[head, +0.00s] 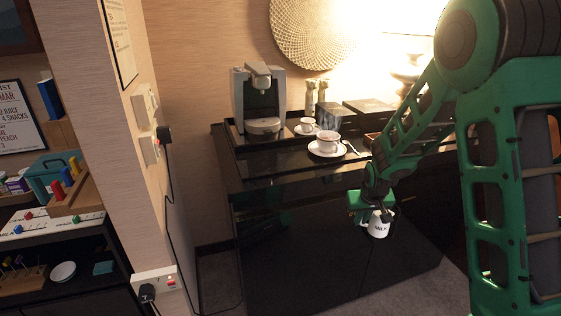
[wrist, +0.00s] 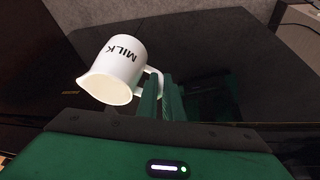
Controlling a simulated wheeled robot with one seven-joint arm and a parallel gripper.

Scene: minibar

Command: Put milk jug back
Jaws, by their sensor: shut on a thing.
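The milk jug (head: 379,224) is white with black lettering. My green gripper (head: 366,213) holds it in front of the dark minibar cabinet, below the level of its top. In the wrist view the jug (wrist: 115,68) shows the word MILK, and its open mouth faces the camera. The fingers of my gripper (wrist: 165,98) are shut on the jug's handle, on the right side of its body. The inside of the jug looks pale; I cannot tell whether it holds anything.
The dark glossy cabinet top (head: 270,165) bears a coffee machine (head: 259,100), a cup on a saucer (head: 327,144), a smaller cup (head: 307,125) and dark boxes (head: 369,107). A wall edge with sockets (head: 150,122) and a hanging cable stands to the left. Shelves (head: 50,230) stand further left.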

